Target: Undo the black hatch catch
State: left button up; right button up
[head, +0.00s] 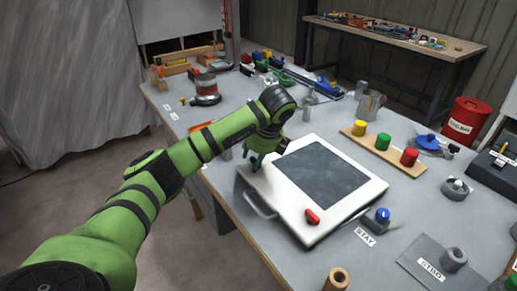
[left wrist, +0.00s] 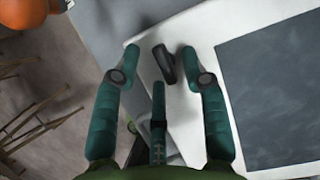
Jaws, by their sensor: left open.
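The white hatch (head: 365,195) lies on the grey bench, with a dark window panel (head: 322,171) in it. Its red catch (head: 312,217) is at the front corner. The black hatch catch (left wrist: 165,64) shows in the left wrist view near the hatch's edge; in the head view my gripper hides it. My left gripper (head: 256,163) is over the hatch's left corner, fingers pointing down. In the left wrist view its open fingers (left wrist: 161,57) stand on either side of the black catch. I cannot tell whether they touch it. My right gripper is out of view.
A grey handle (head: 260,206) sticks out from the hatch's front edge. A blue-topped part (head: 382,216) stands at its right corner. A wooden strip (head: 383,152) with yellow, green and red knobs lies behind. A red bin (head: 466,120) stands at the right.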

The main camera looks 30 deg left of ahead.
pick_arm(q)
jog(key=v, duration=1.1)
jog(key=shift+r, duration=0.3)
jog(key=shift+d, duration=0.15)
